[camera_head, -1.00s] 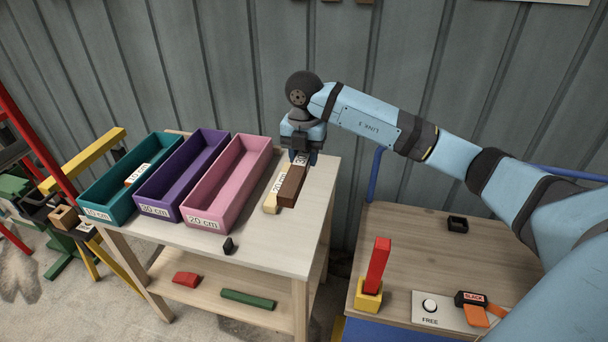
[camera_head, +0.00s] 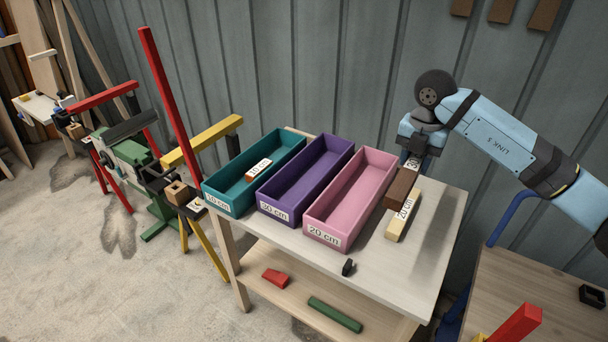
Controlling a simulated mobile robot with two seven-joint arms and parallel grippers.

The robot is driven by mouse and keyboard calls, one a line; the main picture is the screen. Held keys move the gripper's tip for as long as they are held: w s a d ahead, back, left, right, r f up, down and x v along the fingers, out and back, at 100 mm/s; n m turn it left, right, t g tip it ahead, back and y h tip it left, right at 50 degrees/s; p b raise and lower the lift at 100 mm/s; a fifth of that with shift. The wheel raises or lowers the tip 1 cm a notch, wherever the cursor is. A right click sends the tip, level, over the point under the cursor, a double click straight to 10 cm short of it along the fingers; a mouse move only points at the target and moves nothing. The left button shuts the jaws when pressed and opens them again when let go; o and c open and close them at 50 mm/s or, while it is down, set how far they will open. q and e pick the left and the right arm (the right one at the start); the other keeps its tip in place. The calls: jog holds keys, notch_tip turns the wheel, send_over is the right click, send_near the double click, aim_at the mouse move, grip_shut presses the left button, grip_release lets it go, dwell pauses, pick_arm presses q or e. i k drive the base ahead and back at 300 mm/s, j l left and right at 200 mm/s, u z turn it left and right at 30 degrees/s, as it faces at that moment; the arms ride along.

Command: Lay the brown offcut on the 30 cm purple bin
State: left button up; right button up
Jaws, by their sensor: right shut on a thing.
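The brown offcut (camera_head: 402,187) is a dark wooden block at the right of the table, just right of the pink bin. My right gripper (camera_head: 414,163) is shut on its far end, and the block overlaps the pale 20 cm offcut (camera_head: 401,219) in the picture. I cannot tell whether the two touch. The 30 cm purple bin (camera_head: 275,211) stands in the middle of three bins and looks empty inside. The pink 20 cm bin (camera_head: 324,234) lies between it and the held block. My left gripper is not in view.
The teal 10 cm bin (camera_head: 217,202) stands at the left with a small labelled block (camera_head: 259,169) in it. A small black object (camera_head: 348,267) lies near the table's front edge. Red (camera_head: 275,278) and green (camera_head: 335,314) pieces lie on the lower shelf.

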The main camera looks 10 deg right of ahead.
aim_at(310, 181)
jog(key=i+j+z, duration=0.2)
jog(key=i+j, duration=0.2)
jog(key=j, duration=0.25)
jog(key=i+j, duration=0.2)
jog(key=j, duration=0.15)
jog(key=i+j+z, duration=0.15)
jog(key=j, duration=0.2)
jog(key=i+j+z, duration=0.1)
jog(key=j, duration=0.3)
jog(key=i, duration=0.1)
